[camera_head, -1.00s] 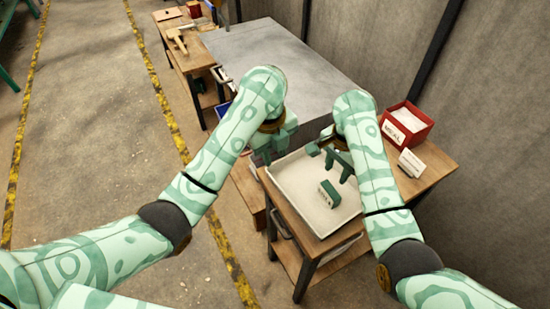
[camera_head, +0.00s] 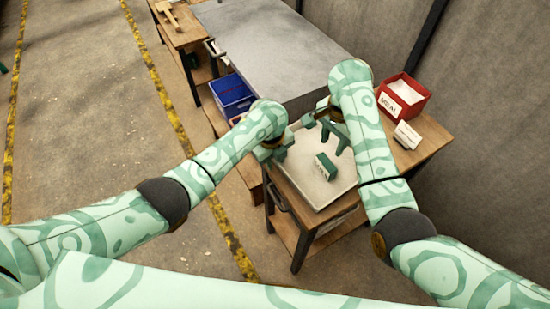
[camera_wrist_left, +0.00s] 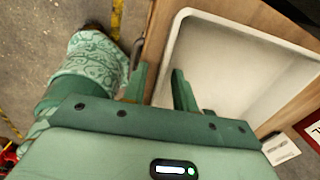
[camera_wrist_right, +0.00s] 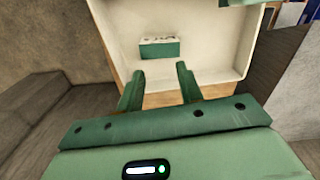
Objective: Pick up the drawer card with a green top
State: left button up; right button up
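The drawer card with a green top (camera_head: 326,166) stands in the white tray (camera_head: 318,196) on the small wooden table. It also shows in the right wrist view (camera_wrist_right: 159,48), with a green face and a pale edge bearing marks too small to read. My right gripper (camera_head: 334,138) is open and empty above the tray, near the card; in its wrist view the fingers (camera_wrist_right: 158,84) point toward the card without touching it.
A red bin (camera_head: 403,98) labelled MEAL and a white label card (camera_head: 406,135) stand on the table's right side. A grey-topped bench (camera_head: 265,45) is behind, with a blue crate (camera_head: 232,93) at its left. The wall closes off the right.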

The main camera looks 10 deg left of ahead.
pick_arm(q)
grip_shut()
pick_arm(e)
jog(key=o, duration=0.7)
jog(key=shift+w+a+r, duration=0.1)
jog(key=shift+r, duration=0.15)
jog(key=o, duration=0.5)
jog(key=shift+a+r+m, duration=0.2)
jog(key=shift+r+m, duration=0.1)
jog(key=shift+m, duration=0.2)
jog(key=shift+c, duration=0.2)
send_over(327, 162)
jog(key=shift+m, duration=0.4)
jog(key=f, duration=0.5)
jog(key=shift+a+f, duration=0.4)
jog(key=shift+d+f, duration=0.2)
jog(key=shift+f, duration=1.2)
jog(key=shift+d+f, duration=0.2)
jog(key=shift+f, duration=1.2)
